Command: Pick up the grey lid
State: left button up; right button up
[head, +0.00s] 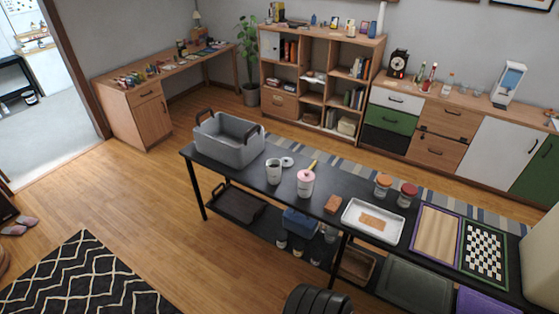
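A small round light-grey lid (287,162) with a darker spot in its middle lies flat on the dark table (255,186). It is just behind and right of a pale cup (273,172) with a dark inside. A pale jar with a pink top (306,183) stands in front and to the right of the lid. A yellow stick rises at this jar. Neither of my grippers shows in the head view.
A grey bin (230,140) with dark handles stands left of the lid. To the right are a reddish block (332,204), two lidded jars (383,186), a white tray (352,230) and a chessboard (484,252). A lower shelf holds containers. Open floor lies left.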

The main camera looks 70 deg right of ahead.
aim_at(286, 162)
jog(key=z, duration=0.5)
jog(key=i, duration=0.8)
jog(key=z, duration=0.8)
